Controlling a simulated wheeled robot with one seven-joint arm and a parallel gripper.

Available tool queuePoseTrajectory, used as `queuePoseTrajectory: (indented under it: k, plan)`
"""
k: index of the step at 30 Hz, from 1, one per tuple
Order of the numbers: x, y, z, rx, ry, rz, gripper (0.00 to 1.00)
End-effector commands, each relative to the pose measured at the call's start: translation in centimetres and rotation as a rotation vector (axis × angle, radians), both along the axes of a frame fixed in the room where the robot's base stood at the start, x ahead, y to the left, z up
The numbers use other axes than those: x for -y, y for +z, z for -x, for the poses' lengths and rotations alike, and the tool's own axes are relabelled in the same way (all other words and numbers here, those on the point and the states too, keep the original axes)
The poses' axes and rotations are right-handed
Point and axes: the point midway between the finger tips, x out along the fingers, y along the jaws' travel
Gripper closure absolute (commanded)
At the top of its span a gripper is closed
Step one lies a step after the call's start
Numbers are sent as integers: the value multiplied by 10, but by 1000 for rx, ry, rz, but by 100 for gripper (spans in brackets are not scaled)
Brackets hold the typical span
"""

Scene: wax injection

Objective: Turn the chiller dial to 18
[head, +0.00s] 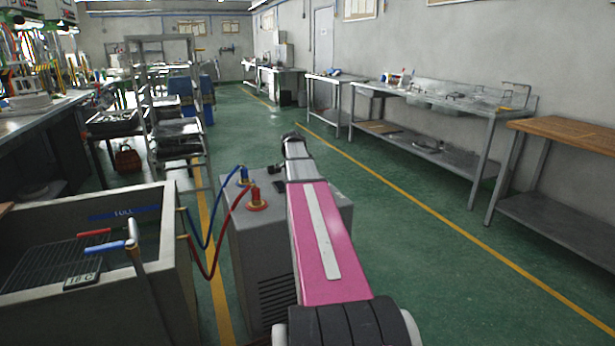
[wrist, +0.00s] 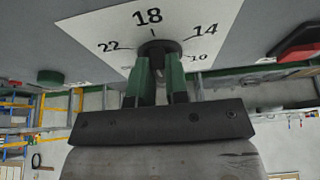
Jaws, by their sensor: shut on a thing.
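The chiller (head: 262,262) is a grey box on the floor, partly covered by my arm in the head view. In the wrist view its white dial plate (wrist: 100,28) bears the numbers 22, 18, 14 and 10, with 18 at the top middle. The dark round dial (wrist: 160,46) sits just below the 18. My gripper (wrist: 160,72) is shut on the dial, its green-sided fingers on either side of it. The dial's pointer cannot be made out; a short tick shows under the 18. The head view does not show the fingers.
A red part (wrist: 299,45) lies right of the dial plate. A wire shelf rack (head: 175,125) stands beyond; green floor at right is clear.

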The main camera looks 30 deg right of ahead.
Motion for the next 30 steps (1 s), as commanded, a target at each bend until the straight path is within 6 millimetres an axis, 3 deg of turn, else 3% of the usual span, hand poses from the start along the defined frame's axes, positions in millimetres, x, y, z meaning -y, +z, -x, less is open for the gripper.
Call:
queuePoseTrajectory:
  k: [2, 3, 5, 6, 17, 30]
  plan:
    - [-1, 0, 0, 0, 0, -3, 100]
    - [-1, 0, 0, 0, 1, -3, 82]
    - [-1, 0, 0, 0, 1, -3, 62]
    - [-1, 0, 0, 0, 1, -2, 60]
    - [-2, 5, 0, 1, 1, -1, 60]
    - [-30, 73, -2, 2, 2, -1, 60]
